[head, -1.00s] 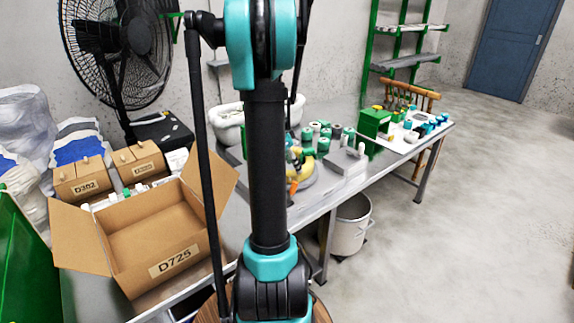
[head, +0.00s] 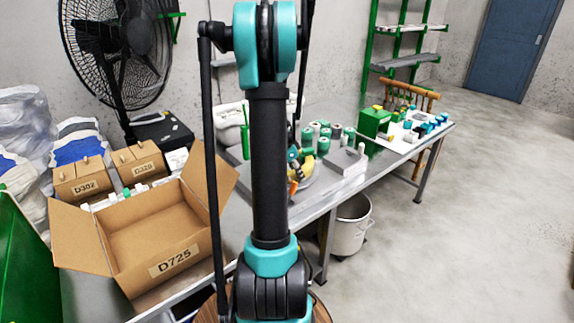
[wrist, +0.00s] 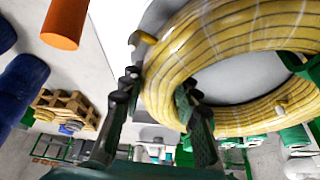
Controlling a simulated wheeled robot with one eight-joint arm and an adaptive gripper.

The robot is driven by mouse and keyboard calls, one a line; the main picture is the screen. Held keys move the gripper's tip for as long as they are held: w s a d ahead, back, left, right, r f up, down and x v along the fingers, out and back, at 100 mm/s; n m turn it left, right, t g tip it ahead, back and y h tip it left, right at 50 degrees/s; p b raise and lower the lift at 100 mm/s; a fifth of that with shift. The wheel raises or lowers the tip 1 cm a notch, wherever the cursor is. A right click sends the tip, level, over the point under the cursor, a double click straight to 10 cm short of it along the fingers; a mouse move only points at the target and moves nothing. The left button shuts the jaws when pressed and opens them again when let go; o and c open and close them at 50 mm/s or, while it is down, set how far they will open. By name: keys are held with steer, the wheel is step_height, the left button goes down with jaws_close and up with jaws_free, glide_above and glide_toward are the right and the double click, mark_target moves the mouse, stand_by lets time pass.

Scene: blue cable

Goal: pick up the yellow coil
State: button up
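The yellow coil (wrist: 250,35) fills the upper right of the wrist view, a thick striped ring close to the camera. My gripper (wrist: 160,82) has its two dark green fingers apart. Part of the ring lies between them, with the left finger near the outer edge and the right finger toward the hole. I cannot tell whether either finger presses on it. In the head view only a little yellow of the coil (head: 292,173) shows beside my arm, on the metal table.
An orange cylinder (wrist: 65,22) is close by in the wrist view. Green and white spools (head: 308,138) and a grey block (head: 345,165) stand near the coil on the table (head: 385,165). An open cardboard box (head: 150,235) and a fan (head: 115,45) are at the left.

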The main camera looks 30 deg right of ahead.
jaws_close()
